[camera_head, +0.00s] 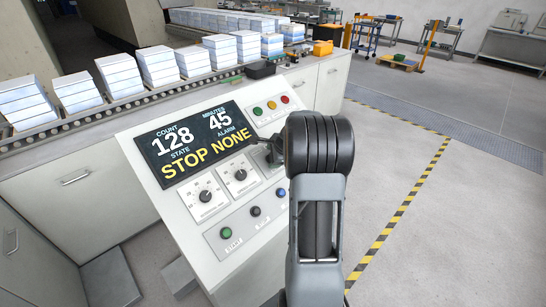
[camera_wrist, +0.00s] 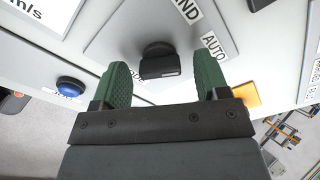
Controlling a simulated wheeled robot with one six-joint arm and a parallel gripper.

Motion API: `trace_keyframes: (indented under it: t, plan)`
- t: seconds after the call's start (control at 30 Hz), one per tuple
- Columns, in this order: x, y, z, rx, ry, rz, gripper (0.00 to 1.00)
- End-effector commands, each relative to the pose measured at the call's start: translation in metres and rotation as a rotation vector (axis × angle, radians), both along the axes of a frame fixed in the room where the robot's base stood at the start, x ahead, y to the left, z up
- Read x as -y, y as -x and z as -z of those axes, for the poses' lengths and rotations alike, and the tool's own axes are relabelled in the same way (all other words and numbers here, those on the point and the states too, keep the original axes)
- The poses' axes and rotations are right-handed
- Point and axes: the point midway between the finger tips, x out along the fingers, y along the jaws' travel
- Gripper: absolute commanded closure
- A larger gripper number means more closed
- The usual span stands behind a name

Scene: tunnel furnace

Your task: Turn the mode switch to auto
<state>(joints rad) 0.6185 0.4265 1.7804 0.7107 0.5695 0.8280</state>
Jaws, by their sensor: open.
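The mode switch (camera_wrist: 158,60) is a black rotary knob on the grey panel plate in the wrist view. A label reading AUTO (camera_wrist: 213,46) lies to its right. Another label, cut off and ending in ND, is at the top. My gripper (camera_wrist: 163,68) is open, with one green finger on each side of the knob. A gap shows between the knob and each finger; I cannot tell how deep the fingers reach. In the head view my wrist hides the switch, and only a dark part of my gripper (camera_head: 270,148) shows against the panel.
The sloped control panel (camera_head: 185,200) has a display (camera_head: 198,140) reading STOP NONE, two dials, a green START button (camera_head: 226,233) and signal lamps. A blue button (camera_wrist: 72,86) sits left of my gripper. A conveyor with stacked white blocks runs behind.

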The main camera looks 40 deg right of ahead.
Motion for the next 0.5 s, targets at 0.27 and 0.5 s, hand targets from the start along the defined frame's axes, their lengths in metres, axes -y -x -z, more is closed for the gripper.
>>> trace_keyframes:
  t: [0.27,0.5]
  plan:
    - [0.002,0.025,-0.037,0.004,0.004,0.001,0.32]
    - [0.004,0.052,-0.077,0.003,0.003,0.004,0.32]
